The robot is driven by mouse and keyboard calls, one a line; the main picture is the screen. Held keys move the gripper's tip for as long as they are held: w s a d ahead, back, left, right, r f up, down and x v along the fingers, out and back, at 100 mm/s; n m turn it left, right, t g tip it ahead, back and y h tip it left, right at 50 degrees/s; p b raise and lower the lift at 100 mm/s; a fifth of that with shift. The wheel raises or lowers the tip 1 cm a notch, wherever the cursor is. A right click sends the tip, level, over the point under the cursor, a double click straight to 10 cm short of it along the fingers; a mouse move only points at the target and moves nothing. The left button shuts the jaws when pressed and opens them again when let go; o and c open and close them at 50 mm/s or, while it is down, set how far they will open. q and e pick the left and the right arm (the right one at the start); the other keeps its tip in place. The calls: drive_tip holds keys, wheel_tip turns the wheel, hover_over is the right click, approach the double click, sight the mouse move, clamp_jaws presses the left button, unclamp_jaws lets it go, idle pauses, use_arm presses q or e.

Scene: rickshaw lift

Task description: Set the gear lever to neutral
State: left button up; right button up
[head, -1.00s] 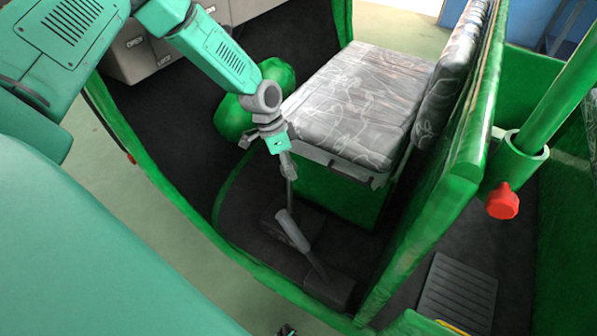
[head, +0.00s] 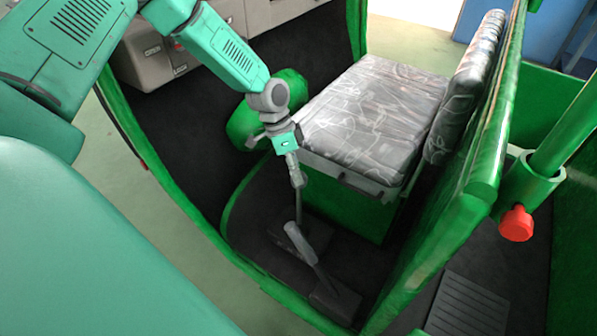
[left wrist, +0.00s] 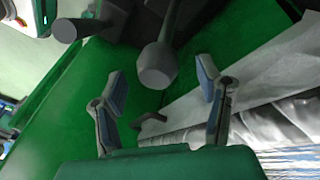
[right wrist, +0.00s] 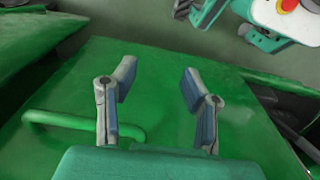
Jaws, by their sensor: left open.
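Two dark grey levers stand on the cab floor in front of the seat; which is the gear lever I cannot tell for sure. One is thin and upright (head: 299,207). The other has a thick grey handle (head: 298,243), tilted, on a dark box. My left gripper (head: 294,170) points down at the top of the upright lever. In the left wrist view it is open (left wrist: 160,78), with a grey lever knob (left wrist: 158,66) just beyond and between the fingertips. Contact is not visible. My right gripper (right wrist: 157,80) is open and empty over a green panel.
A grey patterned seat (head: 370,110) is right of the left gripper. A green partition (head: 450,215) with a red knob (head: 516,224) stands farther right. A second knob (left wrist: 65,31) shows at the upper left of the left wrist view. A green bar (right wrist: 75,123) lies by the right gripper.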

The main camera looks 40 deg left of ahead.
use_arm(q)
drive_tip(key=v, duration=0.9)
drive_tip(key=shift+f, duration=0.15)
